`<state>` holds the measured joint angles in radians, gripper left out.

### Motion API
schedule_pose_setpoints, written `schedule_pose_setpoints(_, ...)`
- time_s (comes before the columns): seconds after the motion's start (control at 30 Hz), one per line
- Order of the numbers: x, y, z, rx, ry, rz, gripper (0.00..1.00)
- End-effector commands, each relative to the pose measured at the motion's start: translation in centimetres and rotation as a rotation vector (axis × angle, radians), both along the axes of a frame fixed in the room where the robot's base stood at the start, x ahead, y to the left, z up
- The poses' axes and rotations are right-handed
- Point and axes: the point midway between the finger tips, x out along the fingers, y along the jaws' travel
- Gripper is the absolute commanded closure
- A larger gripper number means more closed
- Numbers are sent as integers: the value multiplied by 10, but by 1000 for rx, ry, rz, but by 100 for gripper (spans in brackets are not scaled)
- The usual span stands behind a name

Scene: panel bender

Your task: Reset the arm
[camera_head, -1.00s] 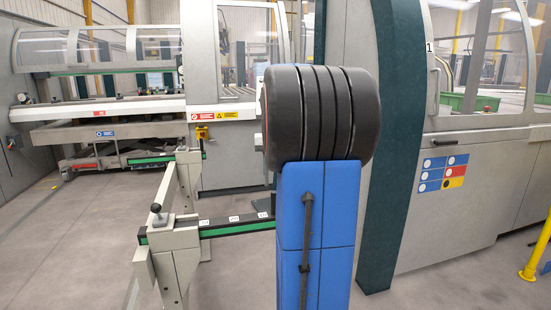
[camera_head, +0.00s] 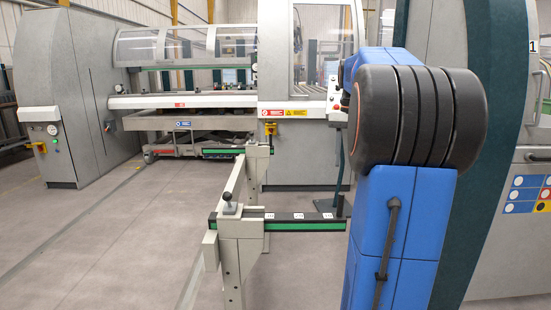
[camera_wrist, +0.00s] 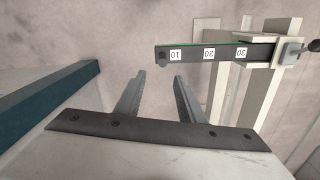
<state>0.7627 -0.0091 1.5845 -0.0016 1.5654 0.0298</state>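My gripper (camera_wrist: 156,95) shows in the wrist view, its two grey fingers spread apart with nothing between them. It hangs above the concrete floor, apart from the support bar. My blue arm (camera_head: 395,225) with its black ribbed joint stands at the right of the head view, and its gripper end is hidden there. The support bar with the green edge and number labels (camera_head: 295,222) lies left of my arm, and it also shows beyond my gripper in the wrist view (camera_wrist: 192,54).
The grey panel bender (camera_head: 190,60) with clear guards stands behind. A grey cabinet (camera_head: 75,95) is at the left. A machine door panel (camera_head: 515,180) with coloured labels is at the far right. The floor (camera_head: 110,255) at the front left is clear.

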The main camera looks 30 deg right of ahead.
Motion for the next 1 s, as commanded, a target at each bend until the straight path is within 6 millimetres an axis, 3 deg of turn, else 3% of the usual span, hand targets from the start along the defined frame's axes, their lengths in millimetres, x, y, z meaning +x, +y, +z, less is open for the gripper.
schedule_pose_setpoints(0.2,0,3,0,-1,-1,4,64)
schedule_pose_setpoints(0.33,1,27,-3,-13,-14,40,64)
schedule_pose_setpoints(0.67,-14,151,-31,-76,-99,245,64)
schedule_pose_setpoints(1.0,-61,261,-85,-126,-206,465,64)
